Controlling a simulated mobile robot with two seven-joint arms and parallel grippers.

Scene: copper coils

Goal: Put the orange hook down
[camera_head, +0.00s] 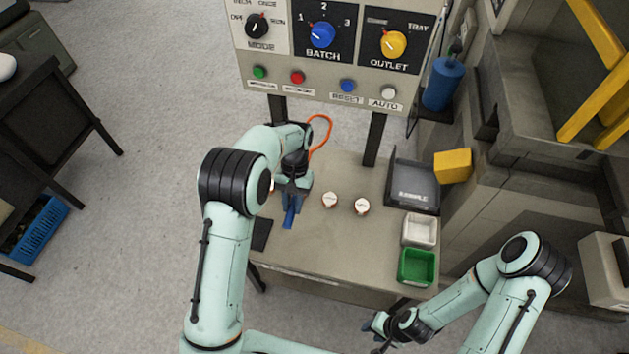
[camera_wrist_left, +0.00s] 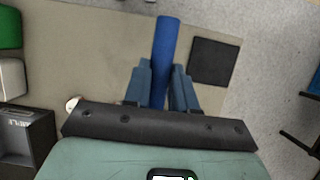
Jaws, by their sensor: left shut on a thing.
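The orange hook (camera_head: 320,133) shows in the head view as an orange loop behind my left gripper, over the back of the table. Its blue handle (camera_head: 288,219) sticks out on the near side of the gripper. My left gripper (camera_head: 294,192) is shut around the handle. In the left wrist view the blue handle (camera_wrist_left: 164,55) runs between the two fingers and past their tips; the orange loop is out of that view. The gap between hook and tabletop cannot be judged. My right gripper (camera_head: 376,328) is low in the head view, off the table's front edge; its jaw opening is unclear.
A black square pad (camera_head: 261,234) lies at the table's left edge, also in the left wrist view (camera_wrist_left: 213,62). Two white-topped round pieces (camera_head: 330,200) (camera_head: 361,205) stand mid-table. A grey tray (camera_head: 412,196), white bin (camera_head: 419,243) and green bin (camera_head: 417,281) line the right. A control panel rises behind.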

